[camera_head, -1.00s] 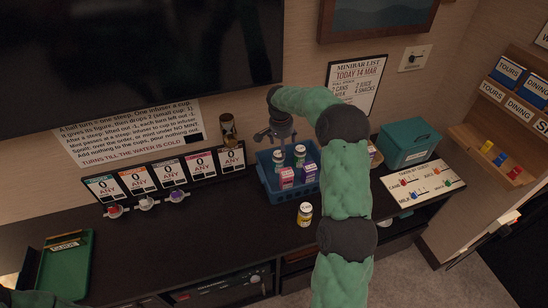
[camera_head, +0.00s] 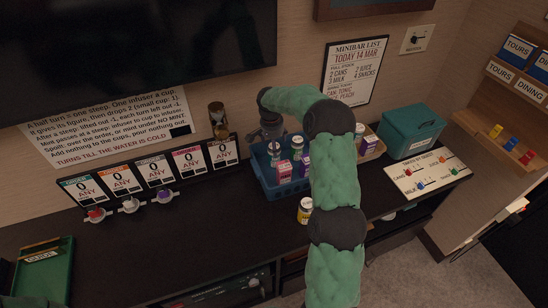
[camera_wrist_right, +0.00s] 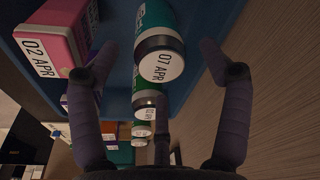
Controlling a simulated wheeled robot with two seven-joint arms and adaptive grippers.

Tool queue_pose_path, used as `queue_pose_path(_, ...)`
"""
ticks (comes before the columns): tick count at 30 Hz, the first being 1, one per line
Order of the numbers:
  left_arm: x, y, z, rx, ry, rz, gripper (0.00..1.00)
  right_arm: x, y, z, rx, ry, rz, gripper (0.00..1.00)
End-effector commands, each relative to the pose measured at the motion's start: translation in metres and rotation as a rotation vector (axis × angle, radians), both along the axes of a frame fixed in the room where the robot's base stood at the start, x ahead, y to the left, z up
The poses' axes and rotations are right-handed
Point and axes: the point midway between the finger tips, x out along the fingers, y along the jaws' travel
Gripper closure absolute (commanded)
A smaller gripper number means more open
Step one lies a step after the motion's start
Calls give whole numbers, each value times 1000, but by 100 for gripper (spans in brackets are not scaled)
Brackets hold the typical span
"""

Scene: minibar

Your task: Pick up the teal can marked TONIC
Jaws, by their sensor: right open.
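A blue basket (camera_head: 270,184) on the dark counter holds two teal-bodied cans and some cartons. The left can (camera_head: 273,149) is directly below my right gripper (camera_head: 270,138); the other can (camera_head: 297,145) is beside it. In the right wrist view, a teal can (camera_wrist_right: 157,18) with a white end marked 01 APR lies between the two open fingers of my right gripper (camera_wrist_right: 158,62), with gaps on both sides. I cannot read TONIC on either can. My left gripper is out of view.
A pink carton (camera_wrist_right: 50,47) is close to the left finger in the wrist view. A yellow-labelled jar (camera_head: 305,211) stands in front of the basket. A teal box (camera_head: 412,130) is at the right, a green tray (camera_head: 45,275) at the far left.

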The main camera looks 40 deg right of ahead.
Motion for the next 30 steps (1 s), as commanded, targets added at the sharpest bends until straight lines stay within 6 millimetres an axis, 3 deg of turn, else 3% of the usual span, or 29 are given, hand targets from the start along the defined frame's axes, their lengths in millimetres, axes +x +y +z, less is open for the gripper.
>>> queue_pose_path(1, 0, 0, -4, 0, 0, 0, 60, 0, -1, -11, 1, 3, 0, 21)
queue_pose_path(10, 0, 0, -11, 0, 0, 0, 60, 2, -3, -32, 0, 1, 1, 21)
queue_pose_path(18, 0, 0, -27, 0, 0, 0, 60, 3, -5, -69, 1, 1, 1, 21)
queue_pose_path(26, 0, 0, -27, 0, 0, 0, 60, 4, -6, -73, -1, -1, 1, 21)
queue_pose_path(27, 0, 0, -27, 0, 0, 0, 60, 4, -6, -73, -1, -1, 1, 24)
queue_pose_path(30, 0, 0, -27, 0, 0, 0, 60, 4, -6, -73, -1, -1, 1, 52)
